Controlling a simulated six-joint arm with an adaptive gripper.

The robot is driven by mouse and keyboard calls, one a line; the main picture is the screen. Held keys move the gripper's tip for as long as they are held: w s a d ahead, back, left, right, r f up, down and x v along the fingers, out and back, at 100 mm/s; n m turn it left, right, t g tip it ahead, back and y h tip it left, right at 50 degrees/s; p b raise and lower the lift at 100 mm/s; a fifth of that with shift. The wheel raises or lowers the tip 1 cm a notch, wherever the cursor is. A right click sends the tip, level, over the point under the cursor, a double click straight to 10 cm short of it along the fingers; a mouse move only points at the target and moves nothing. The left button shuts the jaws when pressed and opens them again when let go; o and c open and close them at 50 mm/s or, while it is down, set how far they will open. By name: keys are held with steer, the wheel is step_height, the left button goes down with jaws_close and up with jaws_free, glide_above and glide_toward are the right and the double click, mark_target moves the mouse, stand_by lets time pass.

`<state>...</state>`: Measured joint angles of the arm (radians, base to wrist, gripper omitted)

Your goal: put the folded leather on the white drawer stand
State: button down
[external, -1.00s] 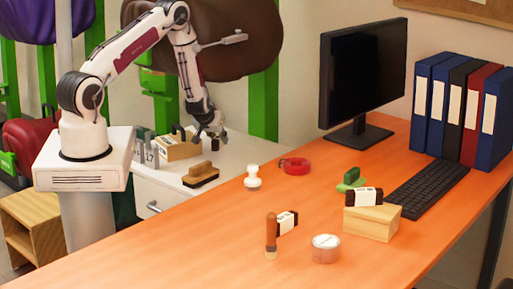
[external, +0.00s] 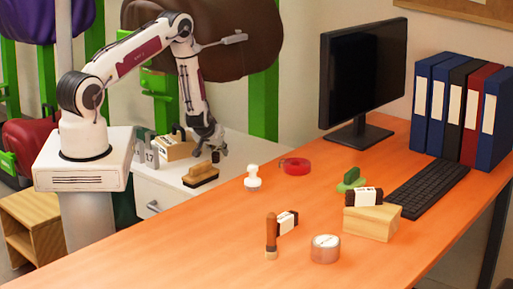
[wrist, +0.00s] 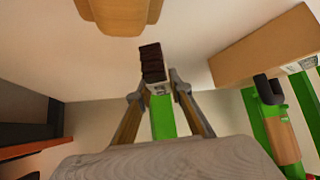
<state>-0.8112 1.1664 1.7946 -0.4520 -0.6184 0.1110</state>
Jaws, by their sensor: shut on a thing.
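My gripper (external: 214,150) is over the white drawer stand (external: 163,195). In the wrist view my gripper (wrist: 155,88) is shut on the folded leather (wrist: 152,60), a dark brown folded piece with a pale band. In the external view it is a small dark shape (external: 217,156) at the fingertips. The stand's white top (wrist: 190,45) lies beyond the leather in the wrist view. I cannot tell whether the leather touches it.
A wood-handled brush (external: 201,174) and a wooden box (external: 176,149) stand on the drawer stand near my gripper. On the orange desk (external: 190,245), one dark labelled piece (external: 287,222) lies behind a wood-handled tool (external: 271,238); another (external: 364,197) rests on a wooden block (external: 372,223).

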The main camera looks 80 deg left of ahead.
mark_target(217, 150)
steer(key=shift+f, duration=1.2)
steer(key=shift+f, duration=0.2)
steer(key=c, duration=1.8)
jaws_free()
steer(key=shift+r, duration=0.15)
steer(key=shift+s+d+r, duration=0.15)
steer(key=shift+d+r, duration=0.3)
steer(key=shift+r, duration=0.1)
steer(key=r, duration=0.3)
steer(key=d+r, duration=0.1)
steer(key=r, duration=0.1)
steer(key=shift+s+r, duration=0.25)
steer(key=shift+r, duration=1.3)
